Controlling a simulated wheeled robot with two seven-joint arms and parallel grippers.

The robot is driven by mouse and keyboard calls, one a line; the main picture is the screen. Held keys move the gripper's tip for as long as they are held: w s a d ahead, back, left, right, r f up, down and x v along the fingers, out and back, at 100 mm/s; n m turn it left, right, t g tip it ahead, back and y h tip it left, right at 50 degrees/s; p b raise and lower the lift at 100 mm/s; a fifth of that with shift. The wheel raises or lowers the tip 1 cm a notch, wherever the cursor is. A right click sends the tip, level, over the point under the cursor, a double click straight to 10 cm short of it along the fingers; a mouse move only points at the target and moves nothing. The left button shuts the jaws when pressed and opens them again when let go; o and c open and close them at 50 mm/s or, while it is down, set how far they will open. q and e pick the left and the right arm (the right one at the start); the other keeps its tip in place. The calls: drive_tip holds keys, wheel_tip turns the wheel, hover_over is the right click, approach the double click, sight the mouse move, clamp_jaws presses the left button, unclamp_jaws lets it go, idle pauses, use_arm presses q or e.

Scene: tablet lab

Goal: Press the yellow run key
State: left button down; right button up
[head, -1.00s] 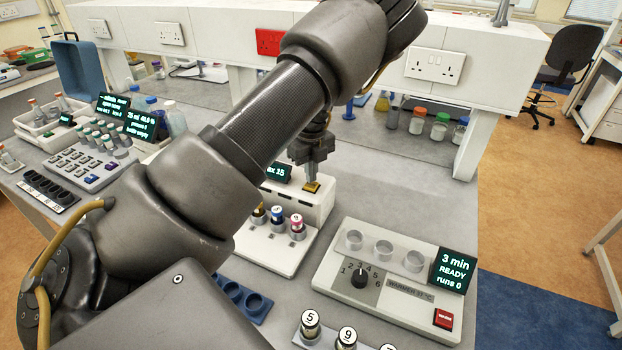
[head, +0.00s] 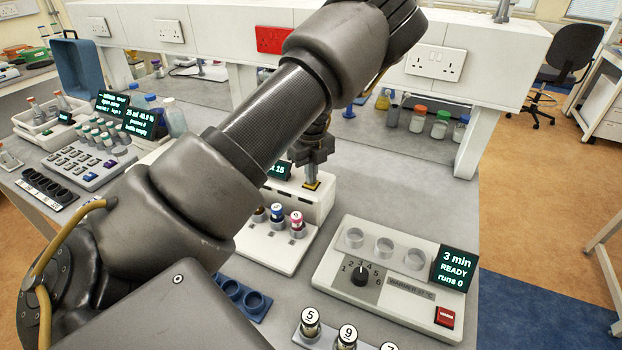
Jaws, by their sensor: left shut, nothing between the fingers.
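The yellow run key (head: 317,187) is on top of the white machine (head: 318,208) near the middle of the head view. My left gripper (head: 311,182) reaches down from above with its fingers together and empty. Its fingertips are at the key and hide part of it. Whether they touch it or press it down, I cannot tell. The machine's small dark display (head: 280,170) is partly hidden behind my left arm. My right gripper is not in view.
Capped vials (head: 277,212) stand in the front of the machine. To the right is a warmer (head: 390,280) with a dial, a red key and a screen reading "3 min READY runs 0". A blue rack (head: 255,305) and numbered vials (head: 347,336) lie in front.

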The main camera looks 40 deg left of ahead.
use_arm(q)
drive_tip(key=shift+r, duration=0.1)
drive_tip(key=shift+r+p, duration=1.45)
drive_tip(key=shift+r, duration=0.45)
drive_tip(key=shift+r, duration=0.1)
wheel_tip(320, 180, up, 8)
drive_tip(key=p, duration=0.5)
drive_tip(key=shift+p, duration=0.35)
